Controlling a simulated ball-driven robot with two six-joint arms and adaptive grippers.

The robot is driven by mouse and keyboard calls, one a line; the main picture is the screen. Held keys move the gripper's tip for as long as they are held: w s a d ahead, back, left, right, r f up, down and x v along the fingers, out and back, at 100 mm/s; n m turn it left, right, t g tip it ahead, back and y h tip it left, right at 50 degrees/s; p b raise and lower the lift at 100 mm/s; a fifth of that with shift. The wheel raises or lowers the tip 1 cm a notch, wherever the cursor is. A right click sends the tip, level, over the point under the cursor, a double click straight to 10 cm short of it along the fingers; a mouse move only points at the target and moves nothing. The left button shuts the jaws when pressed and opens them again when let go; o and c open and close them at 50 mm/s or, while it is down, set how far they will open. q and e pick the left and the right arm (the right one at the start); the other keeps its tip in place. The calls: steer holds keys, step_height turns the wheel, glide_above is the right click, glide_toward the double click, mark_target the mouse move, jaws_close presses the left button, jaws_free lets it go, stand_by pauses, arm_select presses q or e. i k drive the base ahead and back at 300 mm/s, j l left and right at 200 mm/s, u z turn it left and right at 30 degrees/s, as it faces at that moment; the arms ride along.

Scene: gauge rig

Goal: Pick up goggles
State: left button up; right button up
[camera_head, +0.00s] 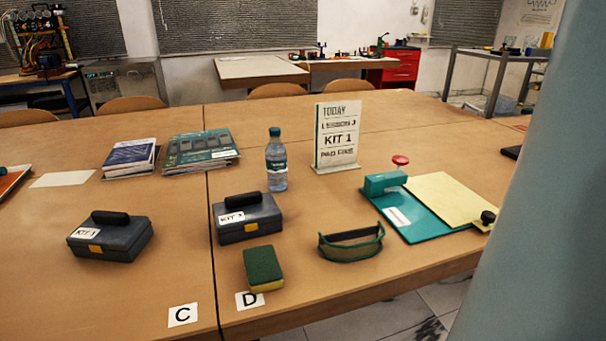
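The goggles (351,246) lie on the table toward its front edge, right of the green and yellow sponge. They have a dark greenish, curved frame with a strap or band arching behind. Nothing touches them. Neither of my grippers shows in the head view, so their state is hidden.
A sponge (263,268), a kit case (246,217), a bottle (276,160) and a sign (337,136) stand around the goggles. A teal board with a yellow sheet (447,198) lies right. Another case (110,236) sits left. A large blue-grey shape covers the right side.

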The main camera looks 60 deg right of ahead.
mark_target(331, 252)
steer(key=z, duration=2.1)
